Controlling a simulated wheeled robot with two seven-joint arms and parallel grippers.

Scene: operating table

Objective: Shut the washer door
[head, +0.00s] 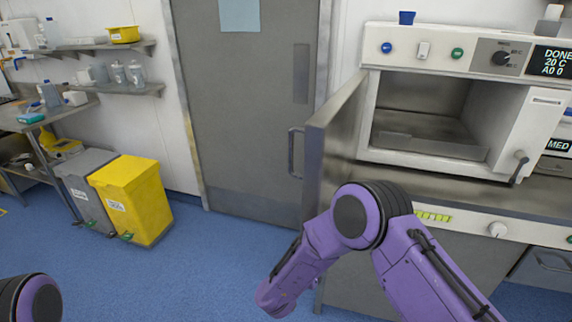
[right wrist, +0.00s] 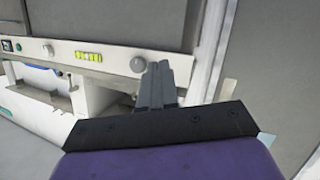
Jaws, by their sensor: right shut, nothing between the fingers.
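The washer (head: 520,120) is the white machine at the right in the head view, its chamber open and empty-looking. Its grey metal door (head: 336,140) stands wide open, swung out from the left side of the opening towards me. A bar handle (head: 292,152) shows at the door's outer edge. My right arm crosses in front of the door's lower part, its forearm angled down left; the gripper does not show clearly there. In the right wrist view my right gripper (right wrist: 160,80) is shut and empty, in front of a white control panel (right wrist: 110,60). My left gripper is out of view.
A yellow bin (head: 134,200) and a grey bin (head: 85,190) stand on the blue floor at left. A closed grey room door (head: 240,110) is behind the washer door. A counter (head: 450,195) runs below the washer. The floor in the middle is clear.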

